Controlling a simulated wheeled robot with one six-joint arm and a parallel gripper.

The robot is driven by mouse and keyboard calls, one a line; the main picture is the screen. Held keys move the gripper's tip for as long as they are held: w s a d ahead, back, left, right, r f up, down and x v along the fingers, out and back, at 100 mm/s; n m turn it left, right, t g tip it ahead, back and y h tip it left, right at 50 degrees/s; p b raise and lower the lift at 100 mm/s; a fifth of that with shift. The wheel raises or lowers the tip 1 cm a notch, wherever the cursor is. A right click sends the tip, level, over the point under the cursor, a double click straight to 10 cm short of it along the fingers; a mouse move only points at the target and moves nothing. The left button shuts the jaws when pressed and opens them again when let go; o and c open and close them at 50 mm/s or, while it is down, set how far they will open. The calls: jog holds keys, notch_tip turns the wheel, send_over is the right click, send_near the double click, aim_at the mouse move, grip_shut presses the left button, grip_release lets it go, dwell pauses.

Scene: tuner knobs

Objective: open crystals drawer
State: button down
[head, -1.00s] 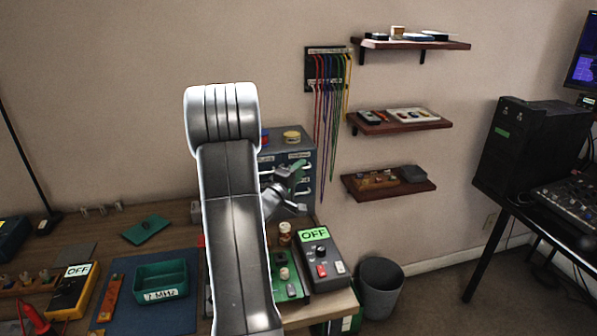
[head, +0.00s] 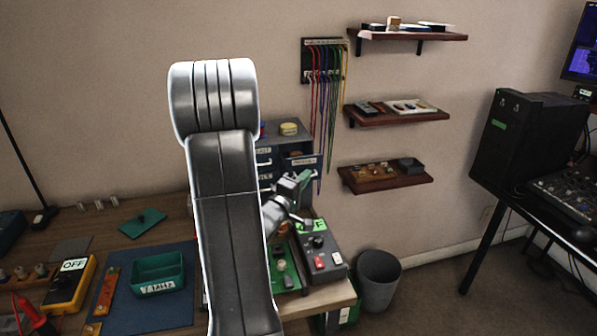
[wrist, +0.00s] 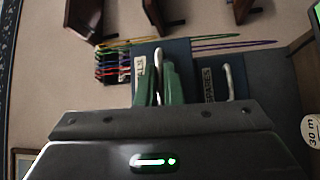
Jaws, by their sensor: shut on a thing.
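The grey drawer cabinet (head: 290,132) stands on the bench behind my arm, which hides its left part. The crystals drawer (head: 303,160), top right, stands out from the cabinet, with part of its inside visible. In the wrist view, the crystals drawer (wrist: 181,50) shows a partly covered label and a pale handle (wrist: 158,58). My gripper (wrist: 158,78) has its green fingers shut on that handle, one on each side. In the head view, my gripper (head: 303,181) is just in front of the drawer, partly hidden by its own wrist.
The spares drawer (wrist: 208,88) with its handle (wrist: 230,82) is beside the held one. A dark control box (head: 322,262) stands on the bench below my gripper. Wall shelves (head: 385,184) and hanging coloured cables (head: 325,85) are to the right. A bin (head: 377,280) is on the floor.

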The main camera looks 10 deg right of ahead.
jog(key=shift+s, duration=1.1)
jog(key=c, duration=1.6)
grip_release()
jog(key=shift+o, duration=0.2)
jog(key=b+v, duration=0.1)
jog(key=v, duration=1.2)
jog(key=shift+s+a, duration=0.2)
jog(key=shift+a, duration=0.1)
